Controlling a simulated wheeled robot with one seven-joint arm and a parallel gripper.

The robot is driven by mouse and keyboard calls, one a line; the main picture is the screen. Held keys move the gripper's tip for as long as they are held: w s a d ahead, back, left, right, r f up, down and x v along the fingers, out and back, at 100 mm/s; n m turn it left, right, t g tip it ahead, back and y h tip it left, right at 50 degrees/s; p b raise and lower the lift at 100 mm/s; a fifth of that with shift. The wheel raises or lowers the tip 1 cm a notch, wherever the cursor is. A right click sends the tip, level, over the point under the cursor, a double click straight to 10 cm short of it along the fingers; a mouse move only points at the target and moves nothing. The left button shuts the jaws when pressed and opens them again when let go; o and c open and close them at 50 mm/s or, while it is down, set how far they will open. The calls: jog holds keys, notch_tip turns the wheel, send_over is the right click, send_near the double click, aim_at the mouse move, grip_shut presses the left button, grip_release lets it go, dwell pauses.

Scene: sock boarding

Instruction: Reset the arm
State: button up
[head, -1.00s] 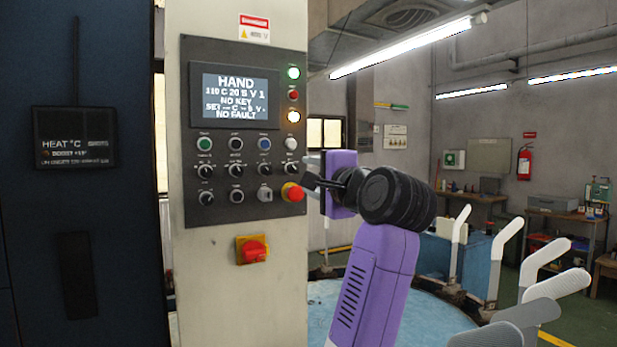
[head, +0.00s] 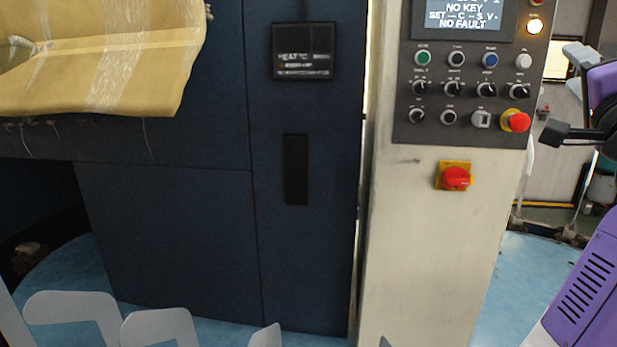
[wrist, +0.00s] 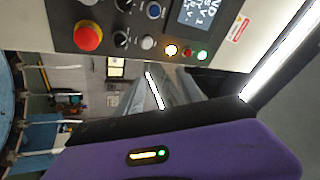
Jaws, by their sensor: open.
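My gripper (head: 560,134) shows at the right edge of the head view, with a dark finger pointing left toward the control panel's lower right corner. It is open, and I see nothing held in it. My purple arm rises from the lower right corner, partly cut off by the frame. The control panel (head: 469,131) sits on a cream pillar, with a red emergency stop button (head: 517,121) near the gripper. I cannot tell the exact gap between them. In the wrist view, the panel (wrist: 168,38) lies sideways along the top, and its red button (wrist: 88,36) shows at the upper left.
A red and yellow switch (head: 456,177) sits below the panel. A dark blue machine (head: 170,220) fills the left, with a tan cloth-like cover (head: 110,60) at its upper left. Pale sock-board shapes (head: 75,305) stand along the bottom. Blue floor (head: 500,290) shows right of the pillar.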

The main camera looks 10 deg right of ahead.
jog(key=s+a+f+n+t+y, duration=0.15)
jog(key=s+a+f+n, duration=0.3)
jog(key=f, duration=0.55)
jog(key=s+a+f+n+y, duration=0.25)
jog(key=a+f+n, duration=0.3)
jog(key=f, duration=0.55)
jog(key=s+a+f+n+t+y, duration=0.1)
jog(key=s+a+f+n, duration=0.4)
jog(key=f, duration=0.5)
jog(key=s+a+f+n+g+y, duration=0.1)
jog(key=s+a+f+g, duration=0.3)
jog(key=s+f, duration=0.6)
jog(key=s+a+f+n+g+y, duration=0.2)
jog(key=s+a+f, duration=0.4)
jog(key=s, duration=1.2)
notch_tip(320, 180, down, 5)
jog(key=shift+s+a+r+g+y, duration=0.2)
jog(key=shift+a+g+y, duration=0.2)
jog(key=shift+g+y, duration=0.55)
